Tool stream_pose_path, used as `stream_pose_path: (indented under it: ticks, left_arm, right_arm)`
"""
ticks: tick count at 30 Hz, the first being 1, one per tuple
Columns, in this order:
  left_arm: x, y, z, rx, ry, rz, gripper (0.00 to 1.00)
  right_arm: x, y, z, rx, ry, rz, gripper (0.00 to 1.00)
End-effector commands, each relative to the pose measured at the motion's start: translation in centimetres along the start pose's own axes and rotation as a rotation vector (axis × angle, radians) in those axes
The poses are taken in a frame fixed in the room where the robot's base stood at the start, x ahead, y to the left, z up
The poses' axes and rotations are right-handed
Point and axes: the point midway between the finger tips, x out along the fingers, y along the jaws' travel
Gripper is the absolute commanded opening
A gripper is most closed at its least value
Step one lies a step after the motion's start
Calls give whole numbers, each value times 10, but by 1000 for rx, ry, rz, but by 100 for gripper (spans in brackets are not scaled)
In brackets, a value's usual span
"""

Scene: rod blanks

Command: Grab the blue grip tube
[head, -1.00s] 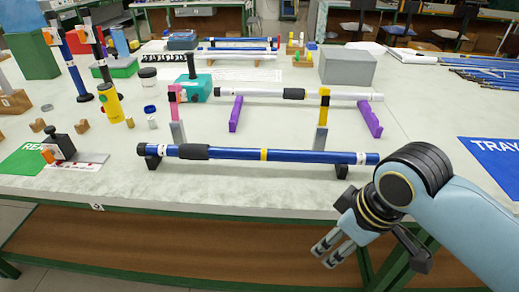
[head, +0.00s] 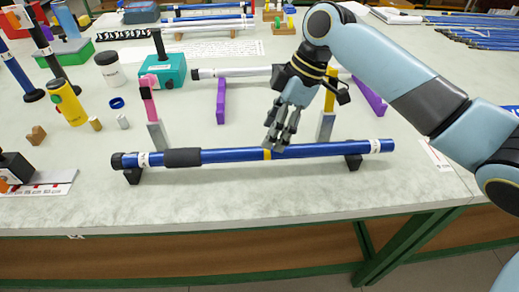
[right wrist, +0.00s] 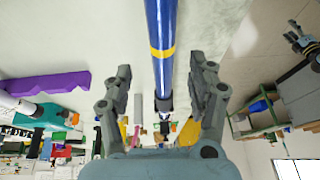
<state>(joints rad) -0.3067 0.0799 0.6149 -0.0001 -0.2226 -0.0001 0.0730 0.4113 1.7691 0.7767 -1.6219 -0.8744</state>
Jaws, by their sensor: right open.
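The blue grip tube (head: 325,151) lies level on two black supports near the table's front edge. It has a black grip sleeve (head: 182,158) left of centre and a yellow band. My right gripper (head: 274,140) is at the tube by the yellow band, fingers pointing down. In the right wrist view the blue tube (right wrist: 160,22) runs between the spread fingers of the right gripper (right wrist: 161,68), with a visible gap on each side. Nothing is held. A small gripper-like shape at that view's right edge seems to be my left gripper (right wrist: 305,45), too small to read.
Behind the blue tube stand a pink-topped post (head: 149,100) and a yellow-topped post (head: 328,110). A white tube (head: 232,72) rests on purple stands (head: 221,102) farther back. A teal block (head: 165,70) is behind left. The table in front of the tube is clear.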

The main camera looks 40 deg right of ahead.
Motion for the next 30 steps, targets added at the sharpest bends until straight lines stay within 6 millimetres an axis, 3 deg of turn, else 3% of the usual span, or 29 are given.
stream_pose_path:
  ticks: [2,5,15,23,30]
  left_arm:
    - [0,0,12,1,-18,0,65]
    - [0,0,15,1,-21,0,65]
    - [0,0,-24,-1,37,-1,65]
    - [0,0,-13,-1,21,0,65]
    - [0,0,-4,0,7,0,65]
  right_arm:
    - [9,0,-1,0,1,-1,58]
    - [15,-1,-1,0,0,-1,58]
    - [62,-6,-8,2,-1,-1,58]
    - [64,-5,-7,-1,-2,2,58]
    - [64,-5,-7,0,-2,1,28]
